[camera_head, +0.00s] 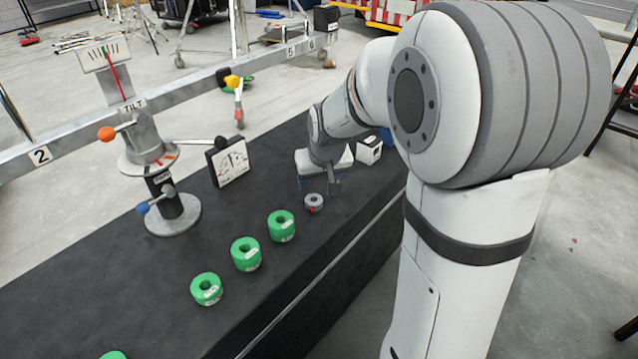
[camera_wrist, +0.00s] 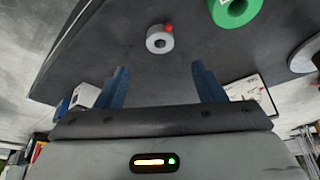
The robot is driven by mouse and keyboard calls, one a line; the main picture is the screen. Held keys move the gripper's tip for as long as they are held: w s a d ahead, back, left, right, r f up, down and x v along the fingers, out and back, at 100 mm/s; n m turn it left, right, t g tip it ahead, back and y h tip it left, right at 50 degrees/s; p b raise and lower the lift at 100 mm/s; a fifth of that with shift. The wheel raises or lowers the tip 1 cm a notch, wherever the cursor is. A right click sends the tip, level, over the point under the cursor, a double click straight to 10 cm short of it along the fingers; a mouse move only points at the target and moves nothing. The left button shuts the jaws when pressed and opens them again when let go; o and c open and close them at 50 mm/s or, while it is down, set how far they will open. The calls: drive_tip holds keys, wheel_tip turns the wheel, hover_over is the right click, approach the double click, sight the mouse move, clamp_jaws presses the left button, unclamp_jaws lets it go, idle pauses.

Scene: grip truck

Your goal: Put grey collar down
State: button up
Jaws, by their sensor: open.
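The grey collar (camera_head: 313,202) is a small grey ring with a red knob on its side. It lies on the black bench top (camera_head: 130,285), near the bench's right edge. In the wrist view the collar (camera_wrist: 159,41) lies beyond the fingertips, between their lines and apart from them. My gripper (camera_head: 319,187) is open and empty, just behind the collar in the head view. Its two blue-grey fingers (camera_wrist: 162,72) also show in the wrist view, spread wide with nothing between them.
Several green rings (camera_head: 246,254) lie in a row toward the front left. A tilt stand with a long beam (camera_head: 220,79) and an orange-knobbed lever stands at left.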

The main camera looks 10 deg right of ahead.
drive_tip(key=s+r+g, duration=0.2)
drive_tip(key=s+g, duration=0.1)
drive_tip(key=s, duration=2)
drive_tip(key=shift+d+r, duration=0.15)
